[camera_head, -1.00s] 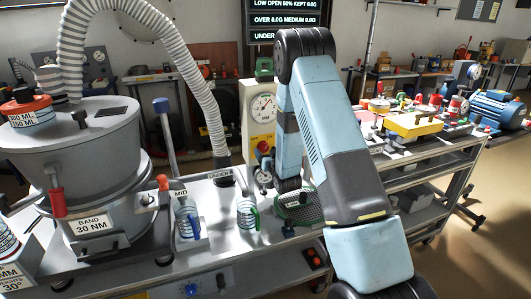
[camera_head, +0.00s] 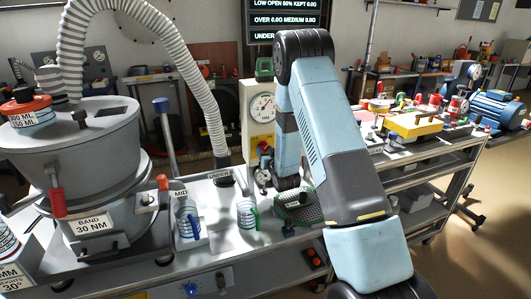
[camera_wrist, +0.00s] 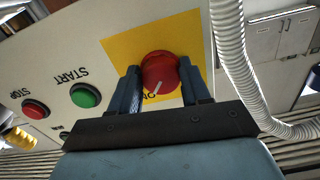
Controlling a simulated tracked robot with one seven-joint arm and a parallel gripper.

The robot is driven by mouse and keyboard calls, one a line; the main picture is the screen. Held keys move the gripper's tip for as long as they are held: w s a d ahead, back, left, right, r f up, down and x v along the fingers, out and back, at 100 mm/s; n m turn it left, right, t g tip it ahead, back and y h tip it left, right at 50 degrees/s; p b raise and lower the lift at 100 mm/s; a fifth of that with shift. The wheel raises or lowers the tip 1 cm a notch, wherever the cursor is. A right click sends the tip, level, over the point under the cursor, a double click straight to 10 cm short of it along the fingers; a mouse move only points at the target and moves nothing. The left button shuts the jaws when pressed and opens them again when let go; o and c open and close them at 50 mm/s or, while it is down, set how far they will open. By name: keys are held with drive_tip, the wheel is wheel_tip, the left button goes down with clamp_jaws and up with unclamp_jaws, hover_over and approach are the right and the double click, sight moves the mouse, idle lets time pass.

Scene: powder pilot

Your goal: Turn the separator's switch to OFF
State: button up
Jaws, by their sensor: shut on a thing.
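The red rotary switch (camera_wrist: 165,72) sits on a yellow plate (camera_wrist: 122,50) on a pale panel in the wrist view. My gripper (camera_wrist: 160,66) is shut on the switch, with one dark finger on each side of it. A white pointer mark on the switch points down in the picture, towards the upside-down word ON, which is partly hidden by my gripper. Any OFF lettering is not visible. In the head view, the grey drum-shaped machine (camera_head: 72,150) stands at the left of the bench; my gripper and the switch cannot be made out there.
A green START button (camera_wrist: 85,95) and a red STOP button (camera_wrist: 35,109) are beside the yellow plate. A white ribbed hose (camera_wrist: 232,70) runs close at the right. Jars and a green mesh sieve (camera_head: 298,205) stand on the bench (camera_head: 215,235).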

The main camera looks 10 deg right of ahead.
drive_tip(key=shift+n, duration=0.4)
drive_tip(key=shift+c, duration=0.3)
drive_tip(key=n, duration=0.7)
drive_tip(key=shift+d+n, duration=0.1)
drive_tip(key=shift+n, duration=0.2)
drive_tip(key=n, duration=0.4)
drive_tip(key=shift+r, duration=0.1)
drive_tip(key=shift+n, duration=1.7)
drive_tip(key=o, duration=1)
drive_tip(key=shift+d, duration=0.1)
drive_tip(key=shift+o, duration=0.2)
